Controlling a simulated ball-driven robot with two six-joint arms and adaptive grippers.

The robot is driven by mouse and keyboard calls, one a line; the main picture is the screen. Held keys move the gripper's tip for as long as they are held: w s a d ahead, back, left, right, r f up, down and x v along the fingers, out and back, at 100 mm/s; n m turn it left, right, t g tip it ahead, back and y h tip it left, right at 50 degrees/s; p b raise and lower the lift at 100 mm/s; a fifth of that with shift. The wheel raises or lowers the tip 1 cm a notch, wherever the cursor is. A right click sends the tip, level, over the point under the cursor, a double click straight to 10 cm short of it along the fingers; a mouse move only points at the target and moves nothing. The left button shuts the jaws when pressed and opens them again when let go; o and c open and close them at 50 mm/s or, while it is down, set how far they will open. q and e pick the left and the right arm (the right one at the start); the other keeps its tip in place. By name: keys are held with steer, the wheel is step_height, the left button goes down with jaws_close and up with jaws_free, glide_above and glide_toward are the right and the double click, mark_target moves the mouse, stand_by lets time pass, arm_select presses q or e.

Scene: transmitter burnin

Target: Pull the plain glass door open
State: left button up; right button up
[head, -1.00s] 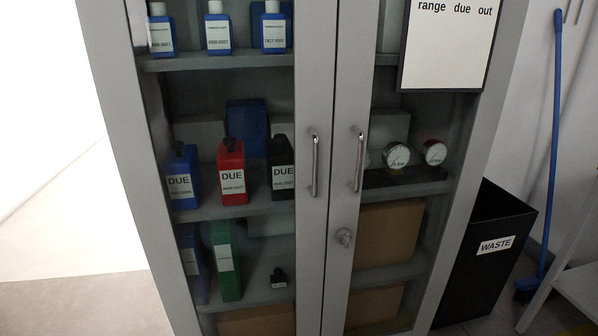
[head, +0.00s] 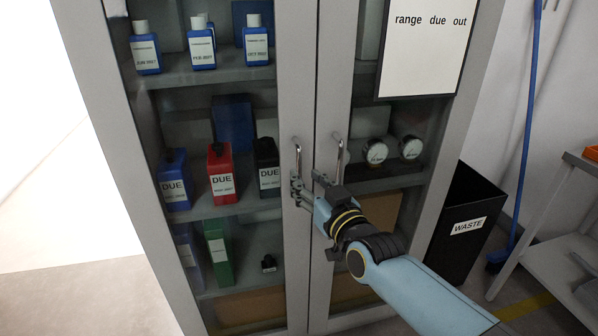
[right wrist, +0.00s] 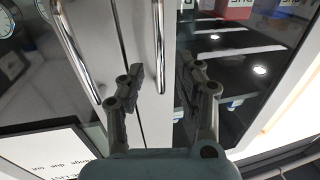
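The plain glass door (head: 292,226) is the left one of a grey cabinet and looks shut. Its upright metal handle (head: 299,158) is on its right edge; the handle also shows in the right wrist view (right wrist: 159,45). My right gripper (head: 308,185) is in front of the lower end of this handle. In the right wrist view its two fingers (right wrist: 160,88) are spread, with the handle's end between and ahead of them. I cannot tell whether they touch it. My left gripper is not in view.
The right door carries a paper sign (head: 425,50) and its own handle (head: 338,155), close beside my right gripper. Bottles and DUE-labelled containers stand on shelves behind the glass. A black waste bin (head: 470,225), a blue broom (head: 528,130) and a shelved stand (head: 570,255) are at right.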

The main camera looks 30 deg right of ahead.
mark_target(300, 173)
steer(key=shift+w+d+b, duration=0.1)
steer(key=shift+w+b, duration=0.2)
steer(key=shift+w, duration=1.95)
jaws_close()
